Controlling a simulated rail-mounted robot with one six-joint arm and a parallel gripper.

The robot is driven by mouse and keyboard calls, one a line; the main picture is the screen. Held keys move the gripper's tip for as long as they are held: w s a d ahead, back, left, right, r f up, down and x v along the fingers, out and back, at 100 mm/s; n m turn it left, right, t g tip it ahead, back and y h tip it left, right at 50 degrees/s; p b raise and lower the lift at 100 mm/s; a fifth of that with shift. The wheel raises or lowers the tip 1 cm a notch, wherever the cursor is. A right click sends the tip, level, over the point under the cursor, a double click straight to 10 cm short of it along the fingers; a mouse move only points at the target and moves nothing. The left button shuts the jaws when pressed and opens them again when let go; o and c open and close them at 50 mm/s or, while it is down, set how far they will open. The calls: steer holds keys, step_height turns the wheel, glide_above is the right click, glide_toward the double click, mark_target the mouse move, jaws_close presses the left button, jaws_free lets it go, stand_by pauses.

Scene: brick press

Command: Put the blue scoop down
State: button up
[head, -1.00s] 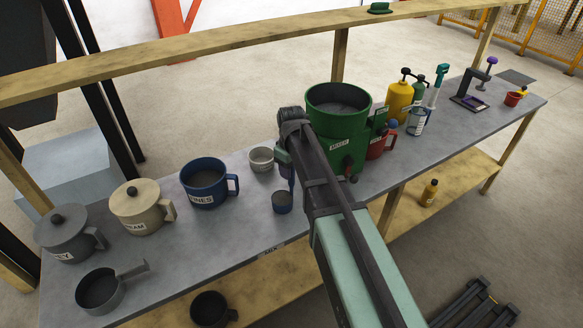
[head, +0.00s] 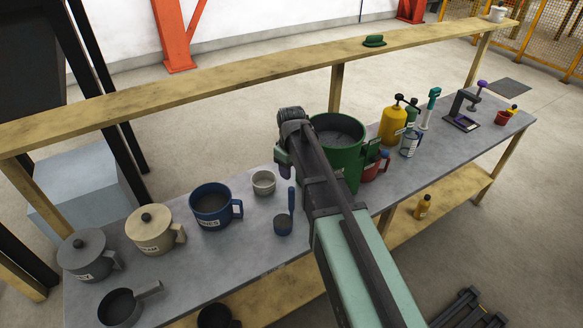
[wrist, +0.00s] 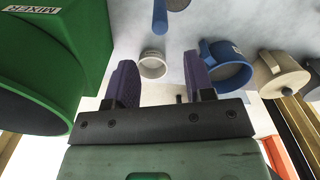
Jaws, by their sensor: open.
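The blue scoop (head: 284,226) stands on the grey bench, its cup down and its handle upright, right of the large blue pot and in front of the small white cup. In the head view my gripper (head: 284,167) is partly hidden by my arm, above the bench and apart from the scoop.
The blue pot (head: 212,206), cream pot (head: 151,231) and grey pot (head: 87,257) stand to the left. The small white cup (head: 263,182) is near the scoop. The green mixer (head: 345,165) stands close on the right. The bench front near the scoop is clear.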

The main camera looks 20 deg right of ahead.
steer(key=s+a+m, duration=0.3)
steer(key=s+m, duration=0.3)
steer(key=s, duration=1.4)
step_height(320, 180, down, 9)
steer(key=w+b, duration=0.1)
steer(key=b, duration=0.8)
steer(key=shift+d+m, duration=0.2)
steer(key=shift+m, duration=0.1)
steer(key=shift+o, duration=0.4)
steer(key=shift+r+p, duration=0.35)
steer(key=shift+r, duration=0.05)
